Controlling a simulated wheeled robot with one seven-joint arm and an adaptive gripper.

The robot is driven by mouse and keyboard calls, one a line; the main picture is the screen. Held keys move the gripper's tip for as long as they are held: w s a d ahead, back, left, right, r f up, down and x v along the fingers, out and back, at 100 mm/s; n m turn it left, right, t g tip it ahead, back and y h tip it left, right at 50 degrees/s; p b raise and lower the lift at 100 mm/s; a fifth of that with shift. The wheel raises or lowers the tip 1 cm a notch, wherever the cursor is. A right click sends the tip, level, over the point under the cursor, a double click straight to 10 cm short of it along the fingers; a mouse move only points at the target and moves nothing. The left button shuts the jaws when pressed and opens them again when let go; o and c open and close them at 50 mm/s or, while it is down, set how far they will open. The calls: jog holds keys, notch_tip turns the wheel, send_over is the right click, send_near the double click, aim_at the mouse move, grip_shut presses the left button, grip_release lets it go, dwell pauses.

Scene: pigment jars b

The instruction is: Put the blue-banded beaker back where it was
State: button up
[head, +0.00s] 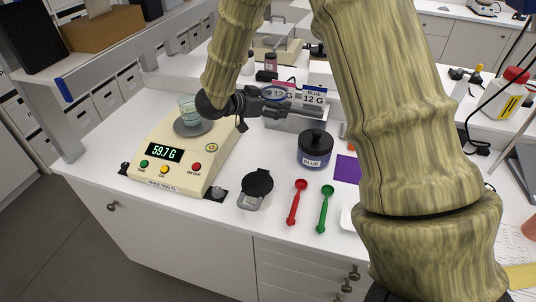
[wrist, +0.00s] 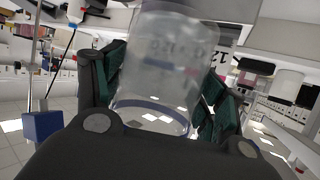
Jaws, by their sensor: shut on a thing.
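The beaker (head: 187,107) is clear glass.
A black-lidded jar labelled BLUE (head: 315,148) stands right of the scale. A black round object (head: 256,187), a red scoop (head: 297,202) and a green scoop (head: 326,208) lie in front. Cards reading 12 G (head: 314,96) stand behind. A purple sheet (head: 346,169) lies near my arm.

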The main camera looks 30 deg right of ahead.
jog(key=f+b, duration=0.2)
jog(key=f, duration=0.1)
jog(key=w+f+b, duration=0.1)
jog(key=f, duration=0.1)
jog(key=shift+b, duration=0.4)
jog(key=shift+s+f, duration=0.2)
jog(key=shift+f+p, duration=1)
jog(key=shift+f, duration=3.9)
jog(key=shift+f, duration=0.1)
jog(key=o, duration=1.2)
jog(key=shift+o, duration=0.4)
jog(key=b+v, duration=0.2)
jog(key=v, duration=1)
jog(key=shift+b, duration=0.35)
jog(key=shift+a, duration=0.1)
